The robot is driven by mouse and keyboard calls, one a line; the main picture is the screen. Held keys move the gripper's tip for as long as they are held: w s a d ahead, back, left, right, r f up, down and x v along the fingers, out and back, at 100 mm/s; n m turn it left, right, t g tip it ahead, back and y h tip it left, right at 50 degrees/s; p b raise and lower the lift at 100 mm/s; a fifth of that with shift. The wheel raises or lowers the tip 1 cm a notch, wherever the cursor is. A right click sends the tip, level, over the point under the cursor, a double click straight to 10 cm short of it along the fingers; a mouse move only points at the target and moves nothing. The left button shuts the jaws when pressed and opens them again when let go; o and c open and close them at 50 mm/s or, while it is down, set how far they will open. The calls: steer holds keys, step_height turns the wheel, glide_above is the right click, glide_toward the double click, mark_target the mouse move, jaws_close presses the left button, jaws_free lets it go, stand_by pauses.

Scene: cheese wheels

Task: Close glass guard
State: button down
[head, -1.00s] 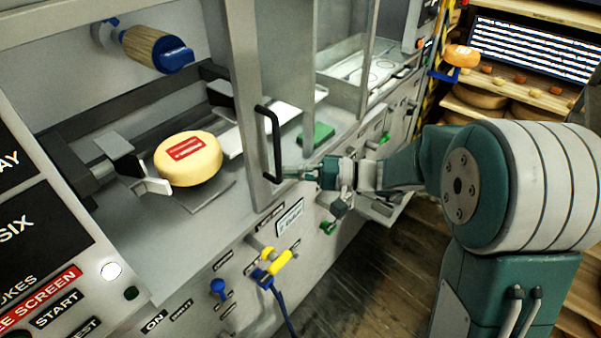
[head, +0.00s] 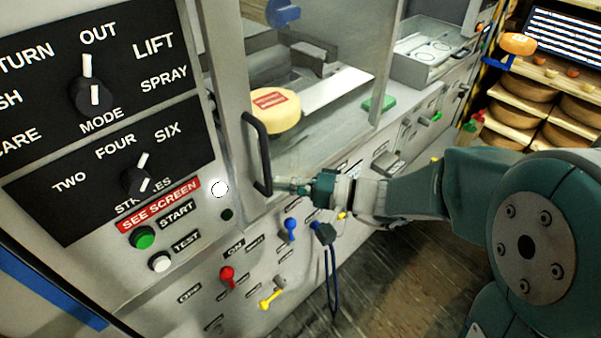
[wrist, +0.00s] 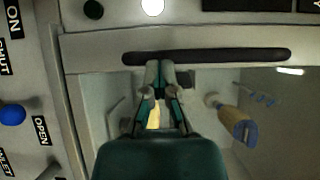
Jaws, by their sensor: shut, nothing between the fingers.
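The glass guard is a clear pane in a grey metal frame (head: 234,72), with a black bar handle (head: 257,150). The frame's handle edge stands close beside the control panel. The cheese wheel (head: 275,110), yellow with a red label, sits behind the glass, to the right of the handle. My gripper (head: 285,186) is shut and empty at the lower end of the handle, on its right side. In the wrist view the shut fingertips (wrist: 160,68) are right at the handle (wrist: 205,56); I cannot tell whether they touch it.
The control panel (head: 75,110) with knobs and buttons lies left of the guard. Levers, including a red knob (head: 227,274) and a blue knob (head: 290,226), stick out below. A green block (head: 379,103) lies farther right. Cheese shelves (head: 540,100) stand at the back right.

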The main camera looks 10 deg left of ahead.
steer(key=shift+s+a, duration=0.2)
steer(key=shift+a, duration=0.2)
steer(key=shift+f, duration=0.1)
